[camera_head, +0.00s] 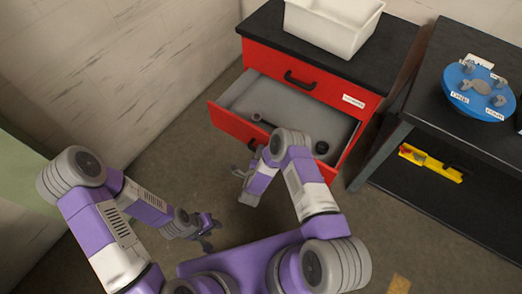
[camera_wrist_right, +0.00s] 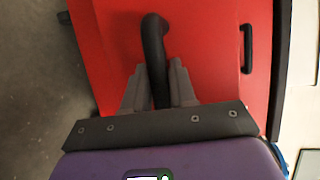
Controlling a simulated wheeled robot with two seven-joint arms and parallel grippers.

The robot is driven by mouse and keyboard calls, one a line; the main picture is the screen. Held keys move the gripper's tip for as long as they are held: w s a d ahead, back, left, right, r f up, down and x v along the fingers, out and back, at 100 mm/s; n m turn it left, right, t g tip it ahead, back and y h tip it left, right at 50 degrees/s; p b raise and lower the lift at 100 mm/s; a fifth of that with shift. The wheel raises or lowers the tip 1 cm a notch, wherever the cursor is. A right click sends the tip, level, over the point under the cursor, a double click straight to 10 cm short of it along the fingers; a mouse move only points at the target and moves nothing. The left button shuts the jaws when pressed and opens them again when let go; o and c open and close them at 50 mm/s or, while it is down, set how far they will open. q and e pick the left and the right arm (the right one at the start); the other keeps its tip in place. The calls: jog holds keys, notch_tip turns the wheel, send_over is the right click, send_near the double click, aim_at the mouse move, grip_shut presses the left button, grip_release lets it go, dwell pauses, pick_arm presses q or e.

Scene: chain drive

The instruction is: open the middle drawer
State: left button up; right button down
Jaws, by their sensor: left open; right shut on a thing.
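The red cabinet (camera_head: 300,68) stands at the back, and its middle drawer (camera_head: 228,122) is pulled out, showing a grey inside. The drawer above it is closed, with a black handle (camera_head: 299,81). My right gripper (camera_head: 250,168) is at the front of the pulled-out drawer, partly hidden by my arm. In the right wrist view its fingers (camera_wrist_right: 160,90) are shut on the black handle (camera_wrist_right: 153,38) of the red drawer front. My left gripper (camera_head: 212,232) is open and empty, low and apart from the cabinet.
A white bin (camera_head: 333,27) stands on the cabinet's black top. A dark table (camera_head: 440,95) to the right bears a blue round plate (camera_head: 470,100) with grey parts. A yellow level (camera_head: 430,163) lies on its lower shelf. Some dark parts lie in the drawer. The floor at left is clear.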

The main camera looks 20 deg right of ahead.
pick_arm(q)
jog(key=shift+s+a, duration=0.1)
jog(key=shift+s, duration=0.3)
pick_arm(e)
jog(key=shift+s+a, duration=0.5)
jog(key=shift+a, duration=0.05)
jog(key=c, duration=1)
grip_release()
pick_arm(q)
jog(key=shift+r, duration=0.1)
pick_arm(e)
jog(key=shift+s+a, duration=0.1)
pick_arm(q)
notch_tip(320, 180, up, 2)
jog(key=shift+r+p, duration=0.1)
jog(key=shift+p, duration=1.05)
pick_arm(e)
jog(key=v, duration=0.7)
jog(key=shift+s, duration=0.2)
